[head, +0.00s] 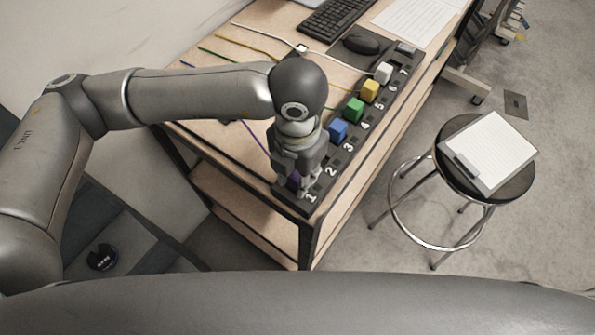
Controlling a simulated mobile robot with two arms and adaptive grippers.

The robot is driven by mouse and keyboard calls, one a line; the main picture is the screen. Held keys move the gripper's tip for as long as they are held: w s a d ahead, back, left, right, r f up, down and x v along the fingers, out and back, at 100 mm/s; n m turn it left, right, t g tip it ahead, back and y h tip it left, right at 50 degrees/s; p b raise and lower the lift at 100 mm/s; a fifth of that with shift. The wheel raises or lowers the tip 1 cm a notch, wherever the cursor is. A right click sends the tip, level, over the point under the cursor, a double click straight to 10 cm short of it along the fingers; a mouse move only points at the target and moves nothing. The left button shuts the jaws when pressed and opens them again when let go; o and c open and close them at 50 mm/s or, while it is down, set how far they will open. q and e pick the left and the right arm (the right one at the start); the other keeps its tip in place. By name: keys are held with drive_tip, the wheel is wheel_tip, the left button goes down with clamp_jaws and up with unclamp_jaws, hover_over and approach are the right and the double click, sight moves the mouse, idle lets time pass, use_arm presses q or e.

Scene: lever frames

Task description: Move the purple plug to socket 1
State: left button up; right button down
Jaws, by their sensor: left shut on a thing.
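The purple plug (294,181) shows as a small patch between the fingers of my left gripper (297,184), at the near end of the dark socket strip (291,199). My left gripper points down and is shut on the plug, right beside the number 1 marking (311,198). The gripper hides most of the plug and socket 1, so I cannot tell whether the plug is seated in it. A purple cable (254,141) runs from the gripper to the left across the table. My right gripper is not in view.
A blue plug (338,130), a green plug (354,109), a yellow plug (370,90) and a white plug (384,72) stand farther along the strip. A mouse (362,41) and keyboard (336,18) lie behind. A stool (462,180) with a clipboard stands right of the table.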

use_arm(q)
drive_tip(key=o, duration=1.1)
drive_tip(key=shift+o, duration=0.2)
drive_tip(key=o, duration=0.4)
drive_tip(key=shift+c, duration=0.2)
drive_tip(key=shift+r, duration=0.1)
drive_tip(key=shift+r+p, duration=1.3)
drive_tip(key=shift+r, duration=2.1)
